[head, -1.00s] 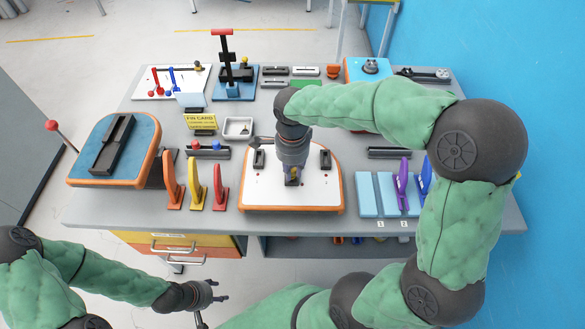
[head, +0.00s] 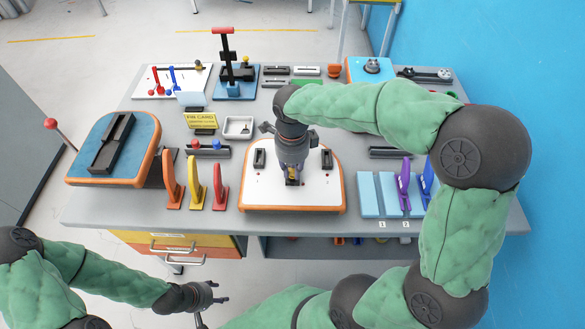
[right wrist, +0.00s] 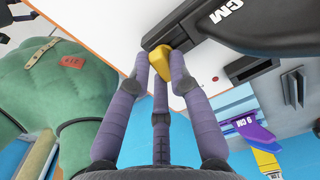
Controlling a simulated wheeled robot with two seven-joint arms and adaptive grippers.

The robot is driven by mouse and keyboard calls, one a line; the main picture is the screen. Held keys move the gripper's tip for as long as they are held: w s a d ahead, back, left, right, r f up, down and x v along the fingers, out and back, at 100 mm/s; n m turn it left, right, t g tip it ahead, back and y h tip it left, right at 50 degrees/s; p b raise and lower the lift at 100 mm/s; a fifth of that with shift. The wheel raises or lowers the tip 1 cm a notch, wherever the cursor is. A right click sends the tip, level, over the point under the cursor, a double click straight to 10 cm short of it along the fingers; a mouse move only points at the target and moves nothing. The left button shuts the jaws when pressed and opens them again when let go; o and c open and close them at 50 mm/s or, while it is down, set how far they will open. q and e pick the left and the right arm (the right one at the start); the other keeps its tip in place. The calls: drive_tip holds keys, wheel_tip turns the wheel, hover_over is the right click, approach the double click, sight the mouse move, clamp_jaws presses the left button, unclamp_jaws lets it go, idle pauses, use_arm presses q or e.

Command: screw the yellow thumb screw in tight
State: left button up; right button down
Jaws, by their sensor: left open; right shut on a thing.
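The yellow thumb screw (right wrist: 157,64) is between the fingertips of my right gripper (right wrist: 160,70), which is shut on it in the right wrist view. The screw is at a black bar-shaped part (right wrist: 190,38) on the white board; whether it is fully seated I cannot tell. In the head view, my right gripper (head: 293,180) points down over the middle of the orange-edged white board (head: 315,190), hiding most of the screw. A large dark fin-like piece marked CM (right wrist: 270,20) is close by in the wrist view. My left gripper (head: 218,296) is open and empty, in front of the table.
Orange, yellow and red fins (head: 193,187) stand left of the white board. A light blue rack (head: 370,195) with purple and blue fins is on its right. A blue-topped board (head: 140,135) lies at the left. A fin card (head: 201,121) stands behind.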

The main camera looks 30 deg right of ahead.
drive_tip(key=shift+w+d+r, duration=0.1)
drive_tip(key=shift+w+r, duration=0.05)
drive_tip(key=shift+r, duration=0.1)
drive_tip(key=shift+m, duration=1.8)
drive_tip(key=c, duration=1.2)
unclamp_jaws()
drive_tip(key=shift+o, duration=0.8)
drive_tip(key=shift+f, duration=0.1)
